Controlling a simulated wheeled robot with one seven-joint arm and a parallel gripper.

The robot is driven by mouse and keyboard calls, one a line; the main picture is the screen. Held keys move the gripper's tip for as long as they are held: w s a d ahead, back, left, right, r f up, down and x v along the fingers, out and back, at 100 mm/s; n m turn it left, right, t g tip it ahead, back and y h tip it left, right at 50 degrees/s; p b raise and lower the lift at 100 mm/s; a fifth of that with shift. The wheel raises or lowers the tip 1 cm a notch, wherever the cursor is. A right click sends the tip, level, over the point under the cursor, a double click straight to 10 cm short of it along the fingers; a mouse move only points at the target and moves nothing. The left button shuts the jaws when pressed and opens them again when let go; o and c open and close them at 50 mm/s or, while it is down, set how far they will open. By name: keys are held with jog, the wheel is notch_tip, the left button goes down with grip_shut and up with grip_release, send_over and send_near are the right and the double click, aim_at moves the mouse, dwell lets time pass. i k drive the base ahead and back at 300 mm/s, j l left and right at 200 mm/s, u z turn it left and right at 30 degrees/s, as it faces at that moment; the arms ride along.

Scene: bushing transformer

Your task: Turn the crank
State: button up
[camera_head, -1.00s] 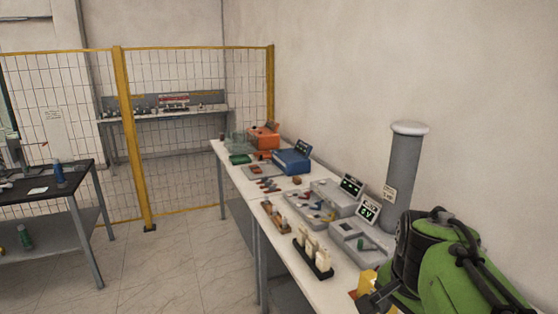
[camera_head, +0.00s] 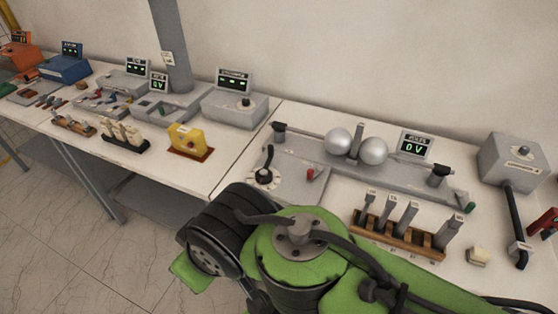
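A small crank with a black knob and handle (camera_head: 265,167) stands on a round base, on the left part of a grey device (camera_head: 325,187). The device carries two silver spheres (camera_head: 357,146) and a display reading "0 V" (camera_head: 415,145). At the far right, a grey box (camera_head: 510,160) has a long black bent handle (camera_head: 514,220) that hangs down to the table; I cannot tell which of the two the task means. My green and black arm fills the bottom centre, in front of the table. My gripper does not show.
A wooden rack with several upright grey pieces (camera_head: 402,231) stands in front of the device. A yellow block (camera_head: 187,138), a grey meter box (camera_head: 233,109) and a grey column (camera_head: 171,45) stand to the left. A red piece (camera_head: 543,222) is at the right edge.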

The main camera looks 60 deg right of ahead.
aim_at(263, 172)
jog(key=k+z, duration=0.1)
jog(key=k, duration=1.9)
jog(key=k+l, duration=0.2)
jog(key=l, duration=0.2)
jog(key=k+l, duration=0.25)
jog(key=l, duration=0.15)
jog(key=k+l, duration=0.2)
jog(key=l, duration=0.2)
jog(key=k+l, duration=0.25)
jog(key=l, duration=0.6)
jog(key=j+u, duration=0.3)
jog(key=j, duration=0.15)
jog(key=i+j+u, duration=0.2)
jog(key=j+u, duration=0.15)
jog(key=i+j+u, duration=0.15)
jog(key=i+j, duration=0.2)
jog(key=i+j+u, duration=0.2)
jog(key=i, duration=0.35)
jog(key=i+l+z, duration=0.15)
jog(key=i+z, duration=0.2)
jog(key=i, duration=0.2)
jog(key=i+z, duration=0.35)
jog(key=i, duration=0.25)
jog(key=i+j+z, duration=0.2)
jog(key=i+z, duration=0.15)
jog(key=i, duration=0.2)
jog(key=i+z, duration=0.4)
jog(key=i, duration=1.1)
